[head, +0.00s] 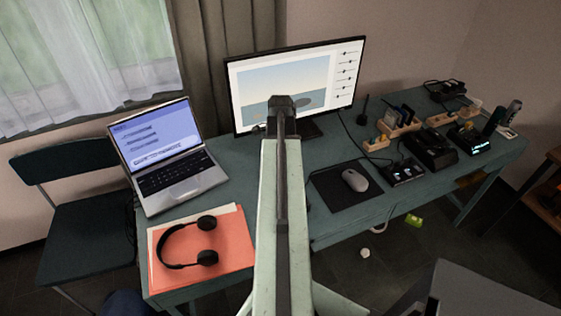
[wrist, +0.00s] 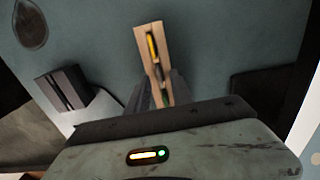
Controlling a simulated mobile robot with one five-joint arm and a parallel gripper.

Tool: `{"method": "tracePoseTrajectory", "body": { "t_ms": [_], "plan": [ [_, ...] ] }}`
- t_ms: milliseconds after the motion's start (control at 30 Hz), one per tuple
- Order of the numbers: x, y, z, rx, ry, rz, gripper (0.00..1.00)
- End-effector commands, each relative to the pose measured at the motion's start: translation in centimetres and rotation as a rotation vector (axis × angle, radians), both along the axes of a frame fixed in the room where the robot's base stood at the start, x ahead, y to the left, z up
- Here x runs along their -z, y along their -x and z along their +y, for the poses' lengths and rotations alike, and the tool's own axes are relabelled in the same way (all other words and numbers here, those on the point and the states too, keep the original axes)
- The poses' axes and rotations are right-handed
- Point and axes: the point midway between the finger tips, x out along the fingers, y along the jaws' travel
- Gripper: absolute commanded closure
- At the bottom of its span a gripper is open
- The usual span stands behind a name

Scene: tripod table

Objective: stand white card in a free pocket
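In the wrist view my gripper (wrist: 160,76) points down over the teal desk, its two dark fingers apart. A wooden block (wrist: 140,37) with slots shows past and between the fingertips. Yellow, dark and green pieces sit in its slots. I cannot tell whether a finger touches it. In the head view a wooden holder (head: 411,127) with blue, yellow and dark cards stands on the right of the desk. Another wooden block (head: 376,144) lies nearer. I cannot make out the white card for sure. My gripper's fingers do not show clearly in the head view.
A laptop (head: 172,172), a monitor (head: 335,75), headphones (head: 207,223) and a mouse (head: 355,180) are on the desk. A black device (head: 430,150) and a lit display (head: 480,141) crowd the right end. In the wrist view a dark slotted block (wrist: 62,88) stands beside a white surface (wrist: 98,112).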

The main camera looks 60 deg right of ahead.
Motion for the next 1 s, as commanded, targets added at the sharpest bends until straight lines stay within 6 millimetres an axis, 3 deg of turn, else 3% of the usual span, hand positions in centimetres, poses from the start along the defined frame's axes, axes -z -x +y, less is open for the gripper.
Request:
{"method": "tracePoseTrajectory", "body": {
  "t_ms": [267, 700, 1000],
  "plan": [
    [-0.8, 0.0, 0.0, 0.0, 0.0, 0.0, 0.73],
    [-7.8, 0.0, 0.0, 0.0, 0.0, 0.0, 0.73],
    [-7.8, 0.0, 0.0, 0.0, 0.0, 0.0, 0.73]
  ]
}}
